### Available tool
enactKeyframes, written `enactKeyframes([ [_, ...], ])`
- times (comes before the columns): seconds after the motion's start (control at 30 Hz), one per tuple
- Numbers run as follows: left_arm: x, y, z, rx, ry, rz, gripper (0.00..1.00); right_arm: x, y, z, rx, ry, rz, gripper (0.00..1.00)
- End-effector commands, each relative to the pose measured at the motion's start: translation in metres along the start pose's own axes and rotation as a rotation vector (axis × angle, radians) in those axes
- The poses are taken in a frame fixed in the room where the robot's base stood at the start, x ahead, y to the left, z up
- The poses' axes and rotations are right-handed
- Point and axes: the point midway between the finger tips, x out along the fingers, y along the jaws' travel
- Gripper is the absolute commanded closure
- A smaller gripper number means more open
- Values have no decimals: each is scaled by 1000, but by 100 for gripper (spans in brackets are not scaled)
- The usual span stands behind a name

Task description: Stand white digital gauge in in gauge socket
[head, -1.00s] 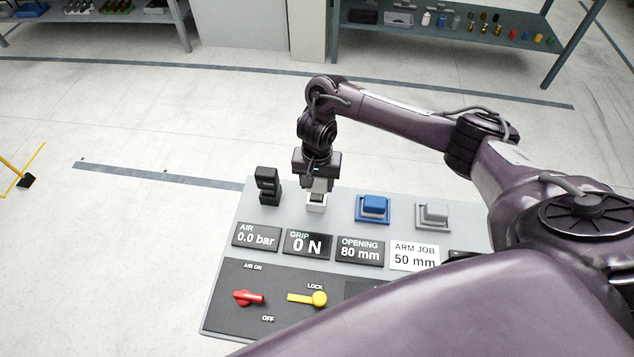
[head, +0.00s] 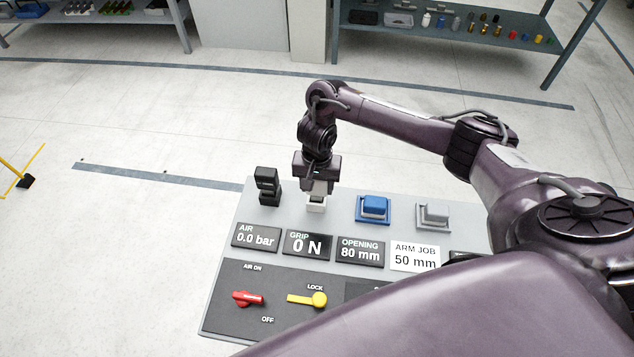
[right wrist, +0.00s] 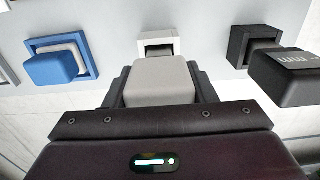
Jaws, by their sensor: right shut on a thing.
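My right gripper (head: 318,188) is shut on the white digital gauge (right wrist: 160,82), which sits between its two fingers in the right wrist view. In the head view the gauge is mostly hidden by the gripper. The white gauge socket (head: 316,208) is directly below the gripper on the grey panel. It also shows in the right wrist view (right wrist: 158,36), just beyond the gauge, with part of its dark opening visible. I cannot tell whether the gauge's lower end is inside the socket. My left gripper is not in view.
A black gauge (head: 267,178) stands to the left of the white socket. A blue block (head: 374,204) and a grey block (head: 434,212) sit in sockets to the right. Displays, a red handle (head: 248,298) and a yellow handle (head: 308,299) are nearer on the panel (head: 226,252).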

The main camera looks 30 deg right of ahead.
Motion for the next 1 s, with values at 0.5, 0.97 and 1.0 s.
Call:
enactKeyframes([
  [0.5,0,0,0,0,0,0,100,2,0,0,-1,0,0,24],
  [0.97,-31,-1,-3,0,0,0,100,-60,0,-1,-2,3,0,24],
  [1.0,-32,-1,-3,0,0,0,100,-65,0,-2,-2,4,-1,24],
])
